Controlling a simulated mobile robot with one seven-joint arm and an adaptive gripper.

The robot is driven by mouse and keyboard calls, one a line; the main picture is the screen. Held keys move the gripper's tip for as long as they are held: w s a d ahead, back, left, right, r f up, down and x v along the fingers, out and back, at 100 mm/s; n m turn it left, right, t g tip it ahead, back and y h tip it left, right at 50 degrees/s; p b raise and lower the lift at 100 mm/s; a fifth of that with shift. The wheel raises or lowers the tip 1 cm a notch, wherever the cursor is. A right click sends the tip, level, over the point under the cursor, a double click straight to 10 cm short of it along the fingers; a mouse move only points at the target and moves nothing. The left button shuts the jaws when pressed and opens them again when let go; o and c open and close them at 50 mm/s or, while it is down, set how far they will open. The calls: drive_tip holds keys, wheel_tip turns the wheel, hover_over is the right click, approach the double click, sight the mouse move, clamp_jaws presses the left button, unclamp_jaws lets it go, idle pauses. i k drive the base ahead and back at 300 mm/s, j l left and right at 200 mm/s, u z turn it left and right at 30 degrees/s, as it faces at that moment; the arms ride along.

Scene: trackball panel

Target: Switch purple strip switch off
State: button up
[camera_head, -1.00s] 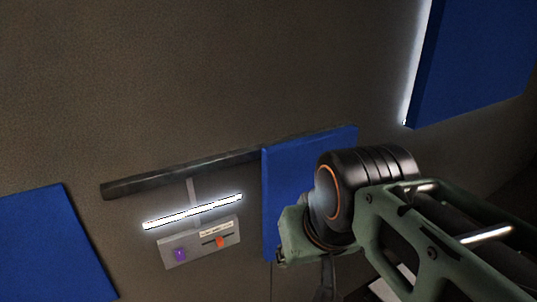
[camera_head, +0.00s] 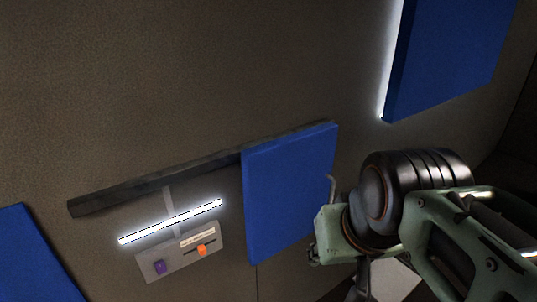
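The purple switch (camera_head: 160,267) sits at the left of a small grey control panel (camera_head: 186,264) on the wall, low and left in the head view. It looks dark purple and is too small to read its position. A white light strip (camera_head: 171,222) just above the panel glows brightly. My green and black arm comes in from the lower right, well to the right of the panel. My gripper's fingers cannot be made out in this view, and nothing of mine touches the switch.
An orange slider knob (camera_head: 202,250) sits right of the purple switch on the same panel, under a small label. A dark bar (camera_head: 150,186) runs above the strip. A blue wall panel (camera_head: 290,190) stands between the controls and my arm. Another blue panel (camera_head: 450,60) is upper right.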

sight(160, 266)
drive_tip(key=u, duration=1.3)
drive_tip(key=k+j+z, duration=0.15)
drive_tip(key=j+z, duration=0.15)
drive_tip(key=j, duration=0.2)
